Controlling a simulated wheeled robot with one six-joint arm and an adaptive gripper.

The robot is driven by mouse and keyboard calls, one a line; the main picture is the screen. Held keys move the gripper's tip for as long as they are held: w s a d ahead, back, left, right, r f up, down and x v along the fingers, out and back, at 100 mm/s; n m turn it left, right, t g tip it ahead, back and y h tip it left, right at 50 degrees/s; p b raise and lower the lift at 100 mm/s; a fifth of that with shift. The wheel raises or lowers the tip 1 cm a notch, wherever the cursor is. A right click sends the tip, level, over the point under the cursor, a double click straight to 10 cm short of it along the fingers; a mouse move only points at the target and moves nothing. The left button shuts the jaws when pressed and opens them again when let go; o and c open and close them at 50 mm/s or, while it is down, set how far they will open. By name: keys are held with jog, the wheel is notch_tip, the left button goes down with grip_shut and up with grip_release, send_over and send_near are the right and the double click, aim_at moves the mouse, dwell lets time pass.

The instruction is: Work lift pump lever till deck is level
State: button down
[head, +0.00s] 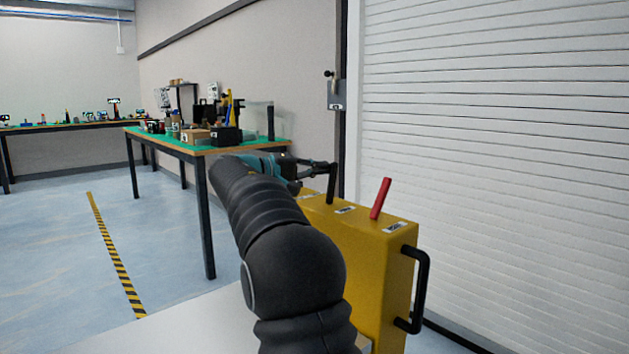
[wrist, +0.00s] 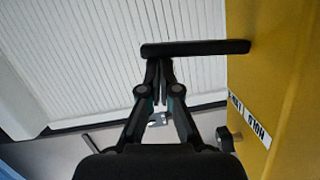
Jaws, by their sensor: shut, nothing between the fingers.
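A yellow box-shaped unit (head: 352,247) stands in front of me in the head view and fills the right side of the wrist view (wrist: 285,90). A black lever (head: 331,184) rises from its top at the far end; a red lever (head: 380,198) leans nearer me. Which one is the pump lever, I cannot tell. My gripper (head: 318,167) is beside the top of the black lever. In the wrist view its fingers (wrist: 158,65) are shut together, empty, with their tips at a black bar (wrist: 198,48), apparently that lever. Contact is unclear. No deck can be identified for certain.
A black grab handle (head: 421,290) sticks out of the unit's right side. A white shutter (head: 490,140) stands behind it on the right. A cluttered green-topped bench (head: 170,138) is left of my arm. The blue floor (head: 60,240) at left is open, with a striped line (head: 115,255).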

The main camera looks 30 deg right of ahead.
jog(key=shift+s+d+f+m+b, duration=0.15)
jog(key=shift+s+m+b, duration=0.8)
jog(key=shift+m, duration=0.15)
jog(key=shift+y, duration=0.3)
jog(key=shift+r, duration=0.2)
jog(key=shift+w+p, duration=0.15)
jog(key=shift+p, duration=0.15)
jog(key=w+a+r+p, duration=0.2)
jog(key=w+a+p, duration=0.1)
jog(key=a, duration=0.7)
jog(key=shift+w+a+r+p, duration=0.2)
jog(key=shift+w+p, duration=0.1)
jog(key=shift+w, duration=0.4)
